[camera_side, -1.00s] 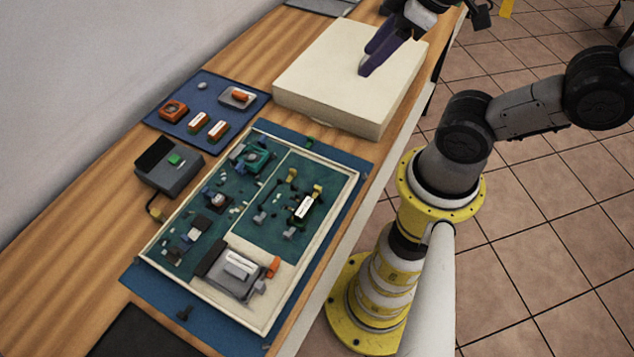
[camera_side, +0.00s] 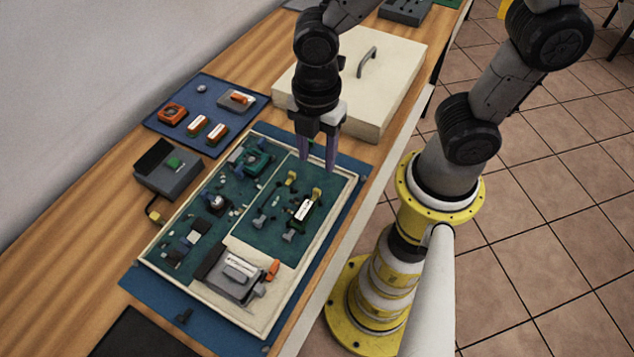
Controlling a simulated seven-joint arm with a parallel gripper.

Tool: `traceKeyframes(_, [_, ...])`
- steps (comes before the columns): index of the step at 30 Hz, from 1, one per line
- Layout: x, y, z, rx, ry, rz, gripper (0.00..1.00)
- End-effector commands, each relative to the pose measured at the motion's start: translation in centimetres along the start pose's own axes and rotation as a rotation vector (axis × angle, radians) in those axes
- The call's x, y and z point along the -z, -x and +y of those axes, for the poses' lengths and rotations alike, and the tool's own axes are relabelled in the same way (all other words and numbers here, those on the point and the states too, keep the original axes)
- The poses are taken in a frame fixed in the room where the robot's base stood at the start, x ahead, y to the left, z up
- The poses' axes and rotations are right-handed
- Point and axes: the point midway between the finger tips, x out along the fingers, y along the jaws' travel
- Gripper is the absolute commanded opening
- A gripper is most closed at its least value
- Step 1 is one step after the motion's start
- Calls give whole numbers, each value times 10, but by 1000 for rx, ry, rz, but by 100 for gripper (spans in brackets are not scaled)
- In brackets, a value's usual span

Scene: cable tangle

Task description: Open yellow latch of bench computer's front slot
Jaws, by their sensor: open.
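The bench computer is an open cream tray (camera_side: 353,181) holding teal boards. On its right-hand board, a black slot (camera_side: 311,214) holds a part with a white label (camera_side: 305,207). A yellow latch (camera_side: 317,191) is at the slot's upper end and a grey latch (camera_side: 289,235) at its lower end. A second yellow latch (camera_side: 291,177) sits to the left, with another grey latch (camera_side: 260,217) below it. I cannot tell whether the latches are open. My gripper (camera_side: 318,164) points down, open and empty, just above and beyond the yellow latches, apart from them.
A cream lid (camera_side: 318,66) with a grey handle (camera_side: 367,61) lies behind the tray. A blue mat (camera_side: 222,84) with small parts and a grey box (camera_side: 168,168) are to the left. A grey unit with an orange lever (camera_side: 272,270) fills the tray's near end.

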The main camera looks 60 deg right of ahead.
Motion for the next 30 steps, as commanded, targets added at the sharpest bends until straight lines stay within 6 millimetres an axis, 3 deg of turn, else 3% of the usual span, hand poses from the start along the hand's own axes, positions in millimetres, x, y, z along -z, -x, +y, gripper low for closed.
traceKeyframes(9, [-1,-63,-1,6,-2,-3,50])
traceKeyframes(15, [-1,-87,-1,3,-2,-1,50])
traceKeyframes(28, [0,-96,0,-1,-2,0,50])
traceKeyframes(30, [0,-96,0,-1,-2,0,39])
